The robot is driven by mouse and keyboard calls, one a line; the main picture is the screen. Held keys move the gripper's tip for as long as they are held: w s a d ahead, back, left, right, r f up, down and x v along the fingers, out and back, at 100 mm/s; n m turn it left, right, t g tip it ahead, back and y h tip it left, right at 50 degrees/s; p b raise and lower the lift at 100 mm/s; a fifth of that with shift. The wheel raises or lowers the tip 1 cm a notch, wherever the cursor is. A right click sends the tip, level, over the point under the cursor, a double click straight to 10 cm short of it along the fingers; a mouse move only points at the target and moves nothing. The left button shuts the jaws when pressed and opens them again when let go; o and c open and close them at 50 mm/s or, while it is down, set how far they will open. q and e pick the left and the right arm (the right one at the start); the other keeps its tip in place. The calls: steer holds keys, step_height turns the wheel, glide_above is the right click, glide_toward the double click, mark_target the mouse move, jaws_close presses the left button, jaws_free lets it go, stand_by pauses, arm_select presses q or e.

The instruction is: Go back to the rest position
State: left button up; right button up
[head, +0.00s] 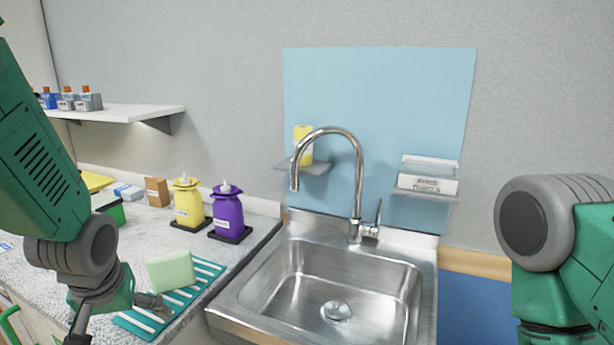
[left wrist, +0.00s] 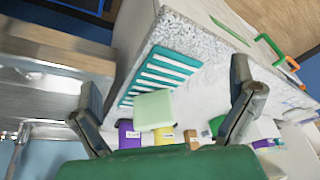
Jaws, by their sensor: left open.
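My left gripper (head: 118,302) is low at the left of the head view, over the counter by the striped mat. Part of it is hidden by its own wrist. In the left wrist view its two fingers (left wrist: 163,80) are spread wide with nothing gripped. A pale green sponge (head: 171,271) rests on the teal and white striped mat (head: 207,268), beside the gripper. The sponge also shows in the left wrist view (left wrist: 154,110), between the fingers in the picture but apart from both. My right arm shows at the right edge; its gripper is out of frame.
A steel sink (head: 290,290) with a tall faucet (head: 358,190) lies right of the counter (head: 262,222). Yellow (head: 188,205) and purple (head: 228,212) dispensers stand behind the mat. A wall shelf (head: 125,113) holds bottles at the upper left.

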arm_select(q)
steer(key=s+f+m+g+b, duration=0.1)
steer(key=s+f+b, duration=0.1)
steer(key=s+f, duration=0.65)
steer(key=s+f+m+g+b, duration=0.15)
steer(key=s+f, duration=0.25)
steer(key=f, duration=1)
steer(key=s+d+f+m+h+b, duration=0.1)
steer(key=s+f+m, duration=0.1)
steer(key=s+f, duration=0.6)
steer(key=s, duration=0.4)
steer(key=shift+s+d+f+h+b, duration=0.3)
steer(key=shift+s+d+f, duration=0.05)
steer(key=shift+d+f, duration=0.05)
steer(key=shift+g, duration=0.25)
